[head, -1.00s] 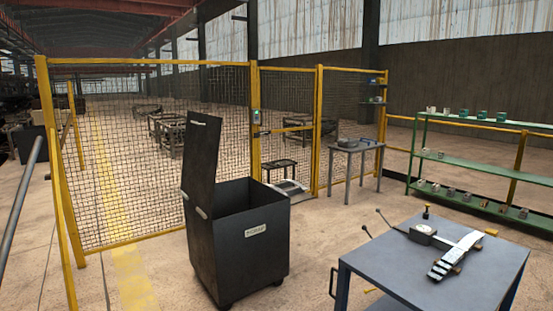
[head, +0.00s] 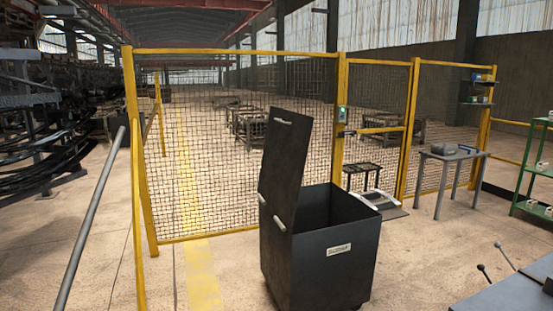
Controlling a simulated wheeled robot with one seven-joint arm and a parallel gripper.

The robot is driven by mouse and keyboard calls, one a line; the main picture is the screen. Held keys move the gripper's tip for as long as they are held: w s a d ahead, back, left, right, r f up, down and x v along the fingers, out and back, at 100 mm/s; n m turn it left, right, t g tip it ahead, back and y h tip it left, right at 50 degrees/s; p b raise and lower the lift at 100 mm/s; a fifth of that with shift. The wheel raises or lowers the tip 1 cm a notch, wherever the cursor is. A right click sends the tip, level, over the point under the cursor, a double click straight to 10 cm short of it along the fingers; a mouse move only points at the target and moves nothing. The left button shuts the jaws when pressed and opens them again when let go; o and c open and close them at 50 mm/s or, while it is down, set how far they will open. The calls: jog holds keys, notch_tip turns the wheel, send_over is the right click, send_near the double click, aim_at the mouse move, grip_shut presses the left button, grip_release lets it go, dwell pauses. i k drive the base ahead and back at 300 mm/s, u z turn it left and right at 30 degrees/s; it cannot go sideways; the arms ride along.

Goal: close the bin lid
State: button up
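The black bin (head: 338,262) stands on the floor a little right of the middle in the head view. It has a pale label on its front and small wheels below. Its lid (head: 283,165) is open and stands nearly upright on the bin's left side, leaning slightly. A small light handle shows near the lid's top edge, and a pale hinge piece near its bottom. The open top of the bin shows a dark inside. My gripper is not in view.
A yellow-framed mesh fence (head: 235,150) stands behind the bin. A grey table (head: 452,156) is at the back right, and a green shelf (head: 535,170) at the right edge. A blue-grey worktable (head: 510,298) fills the lower right corner. Floor left of the bin is open.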

aim_at(288, 134)
jog(key=u, duration=0.15)
jog(key=i, duration=1.6)
jog(key=u, duration=1)
jog(key=i, duration=1.2)
